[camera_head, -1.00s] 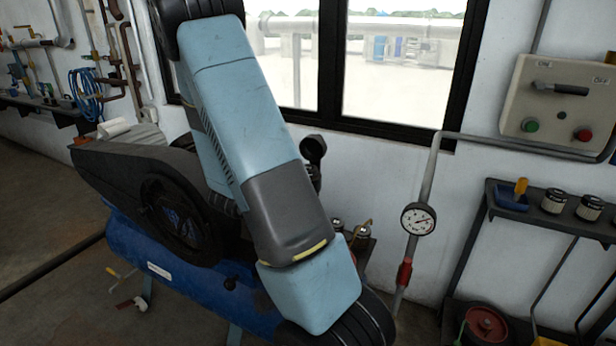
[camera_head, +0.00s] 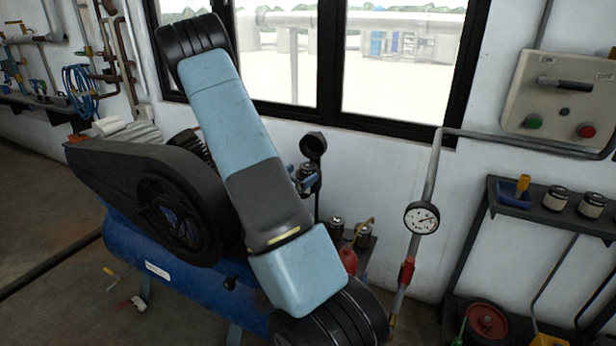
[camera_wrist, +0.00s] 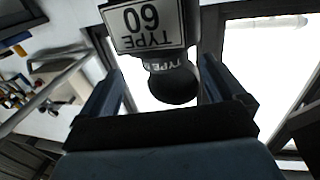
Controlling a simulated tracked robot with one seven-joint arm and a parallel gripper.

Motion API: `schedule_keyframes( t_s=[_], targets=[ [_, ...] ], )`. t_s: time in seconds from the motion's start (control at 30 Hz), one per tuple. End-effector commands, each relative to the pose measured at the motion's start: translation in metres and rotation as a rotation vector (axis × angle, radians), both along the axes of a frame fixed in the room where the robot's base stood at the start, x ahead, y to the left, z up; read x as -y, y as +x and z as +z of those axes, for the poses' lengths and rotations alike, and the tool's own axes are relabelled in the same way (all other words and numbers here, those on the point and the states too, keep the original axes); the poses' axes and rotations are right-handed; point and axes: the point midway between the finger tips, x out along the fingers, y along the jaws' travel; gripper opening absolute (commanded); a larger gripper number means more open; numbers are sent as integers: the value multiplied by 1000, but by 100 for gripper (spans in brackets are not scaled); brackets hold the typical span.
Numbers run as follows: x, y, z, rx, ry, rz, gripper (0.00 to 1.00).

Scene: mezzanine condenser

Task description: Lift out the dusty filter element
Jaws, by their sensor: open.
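In the wrist view, my gripper (camera_wrist: 162,72) is open, with one finger at each side. Between and beyond the fingers is a dark cylindrical part (camera_wrist: 173,85) with a rounded end and lettering that reads "TYPE". A white "TYPE 60" label (camera_wrist: 147,25) appears upside down above it. I cannot tell whether the fingers touch the part, and no dusty element can be made out for certain. In the head view, a black round cup-like piece (camera_head: 313,146) stands above a small fitting behind my arm. My gripper cannot be made out clearly there.
A blue compressor tank (camera_head: 190,275) with a black belt guard (camera_head: 135,190) stands left of my arm. A pressure gauge (camera_head: 421,217) on a pipe is to the right. Small jars (camera_head: 336,228) and a red bottle (camera_head: 347,258) sit behind my arm. A shelf (camera_head: 510,210) is on the right wall.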

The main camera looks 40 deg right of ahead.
Motion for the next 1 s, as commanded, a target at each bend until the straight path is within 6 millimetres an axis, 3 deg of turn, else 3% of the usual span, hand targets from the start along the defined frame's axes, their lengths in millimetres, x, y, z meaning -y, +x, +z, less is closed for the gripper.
schedule_keyframes(
  t_s=[0.27,0.63,0.9,1.0],
  targets=[
    [13,3,0,-1,0,0,97],
    [56,17,-1,0,0,-1,97],
    [58,18,-1,-1,0,1,96],
    [58,18,-1,-1,0,1,86]
  ],
)
